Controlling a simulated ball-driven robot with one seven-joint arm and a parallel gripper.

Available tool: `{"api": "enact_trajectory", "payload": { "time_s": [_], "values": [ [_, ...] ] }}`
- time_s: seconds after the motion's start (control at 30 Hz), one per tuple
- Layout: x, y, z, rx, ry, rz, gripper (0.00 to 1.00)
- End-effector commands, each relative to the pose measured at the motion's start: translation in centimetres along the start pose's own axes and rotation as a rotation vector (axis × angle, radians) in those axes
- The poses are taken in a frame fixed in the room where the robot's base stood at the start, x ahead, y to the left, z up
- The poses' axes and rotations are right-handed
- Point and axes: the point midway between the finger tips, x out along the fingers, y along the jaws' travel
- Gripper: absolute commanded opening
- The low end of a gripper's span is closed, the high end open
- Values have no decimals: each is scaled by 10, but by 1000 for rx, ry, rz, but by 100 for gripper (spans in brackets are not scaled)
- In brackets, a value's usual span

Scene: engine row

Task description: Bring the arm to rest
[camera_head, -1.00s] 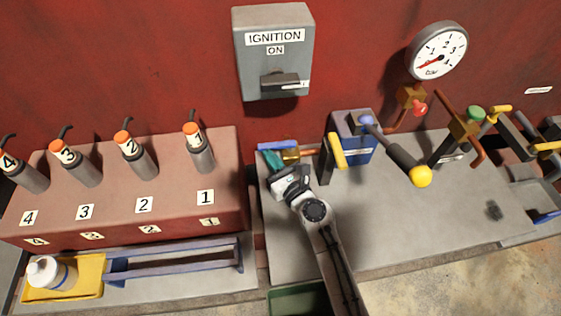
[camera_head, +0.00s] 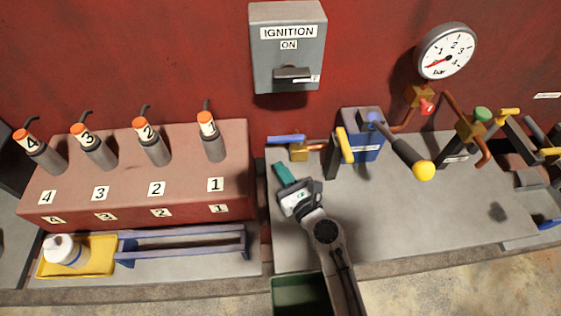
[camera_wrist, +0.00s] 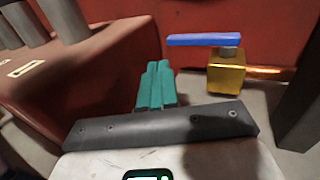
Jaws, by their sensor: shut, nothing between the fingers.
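My gripper (camera_head: 283,174) is at the end of my arm, over the grey bench top between the red engine block and the blue pump-like box. Its teal fingers are together with nothing between them. In the wrist view the shut fingers (camera_wrist: 156,88) point forward over the bench. A brass valve with a blue lever (camera_head: 286,139) stands just beyond the fingertips, apart from them. In the wrist view the brass valve body (camera_wrist: 227,75) is to the right of the fingers.
The red block (camera_head: 120,185) with several numbered plugs is at left. A blue box (camera_head: 362,150) with a yellow-knobbed lever (camera_head: 423,170) is at right. A green bin (camera_head: 300,294) is below the bench edge. A yellow tray (camera_head: 101,257) holds a white bottle (camera_head: 62,250).

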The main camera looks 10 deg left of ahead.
Motion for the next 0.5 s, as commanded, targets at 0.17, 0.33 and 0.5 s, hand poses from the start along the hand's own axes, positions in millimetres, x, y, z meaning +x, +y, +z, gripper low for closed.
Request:
{"api": "enact_trajectory", "payload": {
  "time_s": [0.17, 0.33, 0.5],
  "values": [
    [-27, 12, 0, 2, 1, 0, 0],
    [-50, 22, -1, 2, 1, 0, 0],
    [-63, 28, 0, 2, 0, 0, 0]
  ]
}}
